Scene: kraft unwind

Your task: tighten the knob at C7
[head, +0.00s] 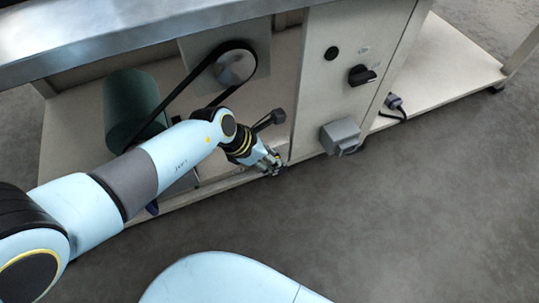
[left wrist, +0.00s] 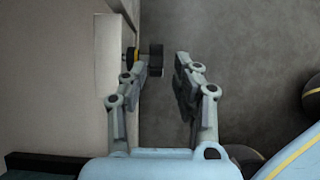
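My left gripper (head: 273,165) is low by the front edge of the machine frame, left of the control panel (head: 318,95). In the left wrist view the gripper (left wrist: 168,64) is open, with a clear gap between its fingers. No C7 label is readable, so I cannot confirm this part is the knob. My right gripper is not in view.
The panel carries a black rotary switch (head: 361,75), a black round button (head: 331,53) and a grey box (head: 341,135). A plug with a cable (head: 395,102) is to the right. A belt pulley (head: 236,66) and green cylinder (head: 132,105) are behind my arm. The floor in front is clear.

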